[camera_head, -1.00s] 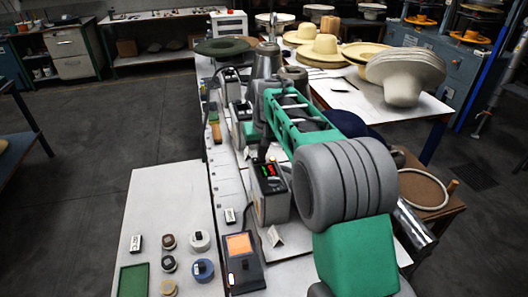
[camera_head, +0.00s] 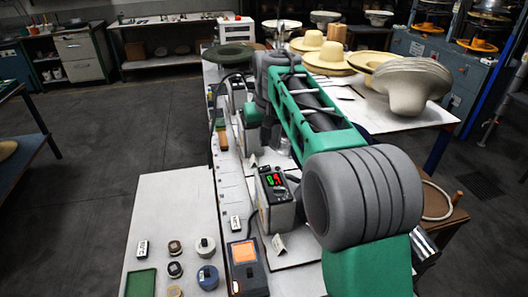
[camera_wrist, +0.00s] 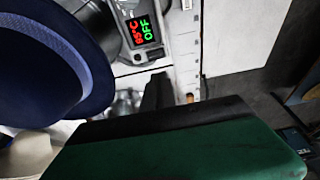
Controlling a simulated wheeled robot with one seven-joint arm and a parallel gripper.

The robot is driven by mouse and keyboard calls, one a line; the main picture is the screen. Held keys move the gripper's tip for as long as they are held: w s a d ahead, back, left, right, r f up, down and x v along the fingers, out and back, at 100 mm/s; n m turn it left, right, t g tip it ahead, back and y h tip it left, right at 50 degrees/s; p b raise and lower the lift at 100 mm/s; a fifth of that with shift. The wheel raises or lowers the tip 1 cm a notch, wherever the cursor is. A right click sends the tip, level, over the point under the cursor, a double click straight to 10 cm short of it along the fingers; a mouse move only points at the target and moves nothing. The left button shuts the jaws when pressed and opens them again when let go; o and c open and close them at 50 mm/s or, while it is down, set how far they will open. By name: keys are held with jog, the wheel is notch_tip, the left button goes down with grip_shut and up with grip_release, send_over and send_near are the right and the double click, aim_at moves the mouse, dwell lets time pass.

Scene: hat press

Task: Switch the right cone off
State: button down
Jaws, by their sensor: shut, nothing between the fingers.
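The near control box (camera_head: 274,200) stands on the bench just left of my arm in the head view, its lit red and green display facing up. In the head view my arm hides the fingertips.
A navy hat (camera_wrist: 50,70) is close on the left in the wrist view. Pale hats (camera_head: 412,82) and a dark green hat (camera_head: 228,54) lie farther back. A handheld device with an orange screen (camera_head: 244,252) and several small round tins are near the front. The floor at left is clear.

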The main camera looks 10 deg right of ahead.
jog(key=shift+v, duration=1.6)
jog(key=shift+s, duration=0.1)
jog(key=s+f, duration=0.4)
jog(key=s, duration=0.4)
jog(key=s+f, duration=0.5)
jog(key=s, duration=0.4)
jog(key=s+f, duration=0.4)
jog(key=s, duration=0.5)
jog(key=shift+s+a+f, duration=0.15)
jog(key=shift+a+f, duration=0.15)
jog(key=shift+a, duration=0.1)
